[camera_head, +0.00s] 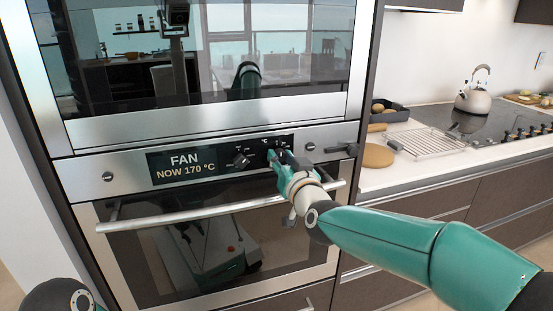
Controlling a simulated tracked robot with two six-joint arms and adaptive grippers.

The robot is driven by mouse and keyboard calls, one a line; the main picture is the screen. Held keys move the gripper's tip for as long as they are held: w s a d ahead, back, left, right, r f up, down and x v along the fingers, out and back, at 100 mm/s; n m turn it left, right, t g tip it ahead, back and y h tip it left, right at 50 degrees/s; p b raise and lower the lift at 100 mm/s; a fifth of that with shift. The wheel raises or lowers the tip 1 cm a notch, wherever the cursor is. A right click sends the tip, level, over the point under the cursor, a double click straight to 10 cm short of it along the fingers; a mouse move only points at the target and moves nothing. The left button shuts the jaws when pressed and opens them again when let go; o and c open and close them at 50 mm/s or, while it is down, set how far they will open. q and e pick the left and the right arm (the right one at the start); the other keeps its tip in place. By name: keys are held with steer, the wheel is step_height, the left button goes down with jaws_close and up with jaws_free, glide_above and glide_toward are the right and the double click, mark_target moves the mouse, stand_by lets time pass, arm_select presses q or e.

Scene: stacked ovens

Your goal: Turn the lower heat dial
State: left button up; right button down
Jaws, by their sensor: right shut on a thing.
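The lower oven (190,250) has a steel control panel with a black strip. The display (183,165) on it reads "FAN" and "NOW 170 °C". A black knob (241,160) sits just right of the display and is untouched. My right gripper (274,160) is at the panel right of that knob, under the "°C" marking. It is shut on the lower heat dial, which is mostly hidden behind the fingers, so its pointer cannot be read. My left gripper is out of view; only a dark part of my left arm shows at the bottom left.
The lower oven's bar handle (170,219) runs below the panel, close under my right wrist. The upper oven (215,60) is above. At right, a counter holds a wire rack (425,143), a round board (378,155), a tray (388,112) and a kettle (473,98).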

steer(key=shift+a+f, duration=0.15)
steer(key=shift+f, duration=0.25)
steer(key=c, duration=0.9)
jaws_free()
steer(key=shift+s+r, duration=0.1)
steer(key=shift+r, duration=0.05)
steer(key=shift+o, duration=0.2)
steer(key=shift+r, duration=0.1)
steer(key=shift+r, duration=0.1)
steer(key=v, duration=1.2)
